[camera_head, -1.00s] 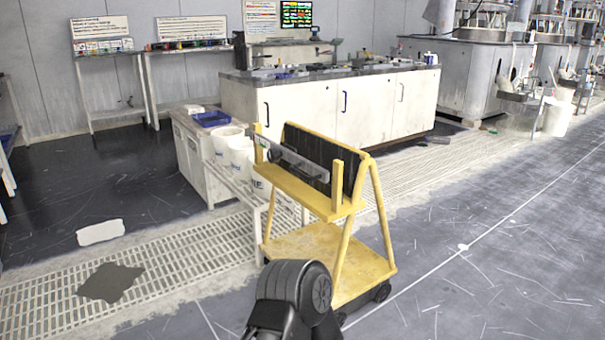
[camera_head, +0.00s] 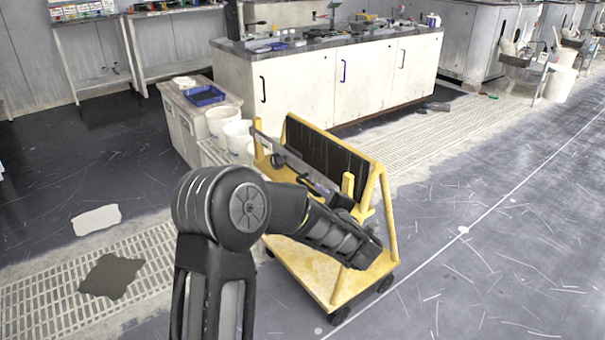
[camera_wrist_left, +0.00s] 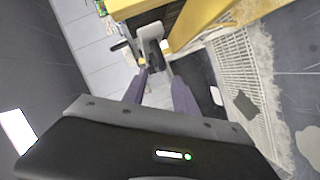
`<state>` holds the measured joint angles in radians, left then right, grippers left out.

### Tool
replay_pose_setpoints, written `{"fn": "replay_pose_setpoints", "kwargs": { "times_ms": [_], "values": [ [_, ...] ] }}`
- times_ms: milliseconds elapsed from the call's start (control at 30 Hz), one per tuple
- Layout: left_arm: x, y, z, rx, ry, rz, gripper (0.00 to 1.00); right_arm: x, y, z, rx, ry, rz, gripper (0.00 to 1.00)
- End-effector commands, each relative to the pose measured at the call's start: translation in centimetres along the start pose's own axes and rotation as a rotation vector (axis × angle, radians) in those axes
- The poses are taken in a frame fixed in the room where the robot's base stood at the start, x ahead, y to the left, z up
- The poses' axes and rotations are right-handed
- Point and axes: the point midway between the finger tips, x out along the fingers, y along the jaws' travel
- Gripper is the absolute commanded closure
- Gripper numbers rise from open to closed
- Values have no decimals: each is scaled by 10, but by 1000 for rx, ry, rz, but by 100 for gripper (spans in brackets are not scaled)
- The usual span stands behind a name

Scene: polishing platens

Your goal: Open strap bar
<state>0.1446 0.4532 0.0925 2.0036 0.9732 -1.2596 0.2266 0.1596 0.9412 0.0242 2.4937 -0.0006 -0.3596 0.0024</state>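The yellow cart (camera_head: 325,273) stands in the middle of the head view with dark slabs (camera_head: 325,148) upright in its rack. The grey strap bar (camera_head: 295,165) runs across the rack's front between the yellow posts, with a dark knob on it. My left arm reaches over the cart's front and hides part of the bar and shelf. My left gripper (camera_wrist_left: 158,80) shows in the left wrist view with its fingers apart and nothing between them. A light grey piece with a dark handle (camera_wrist_left: 150,38) lies just beyond the fingertips. My right gripper is not in view.
White buckets (camera_head: 237,136) and a low cabinet with a blue tray (camera_head: 205,96) stand behind the cart at left. A long white workbench (camera_head: 335,88) is behind it. The floor to the right of the cart is open.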

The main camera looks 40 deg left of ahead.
Motion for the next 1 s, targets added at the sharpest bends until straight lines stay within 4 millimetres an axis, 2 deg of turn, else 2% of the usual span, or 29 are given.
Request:
{"fn": "replay_pose_setpoints", "kwargs": {
  "times_ms": [433, 567, 800, 1000],
  "values": [
    [6, -1, 0, -3, 4, -2, 66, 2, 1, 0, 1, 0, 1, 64],
    [21, -2, 0, -2, 5, -3, 66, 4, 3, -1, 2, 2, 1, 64],
    [58, -2, 0, -1, 4, -2, 66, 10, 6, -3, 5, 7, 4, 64],
    [76, -1, 0, -1, 1, -1, 66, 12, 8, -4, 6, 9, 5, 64]
  ]
}}
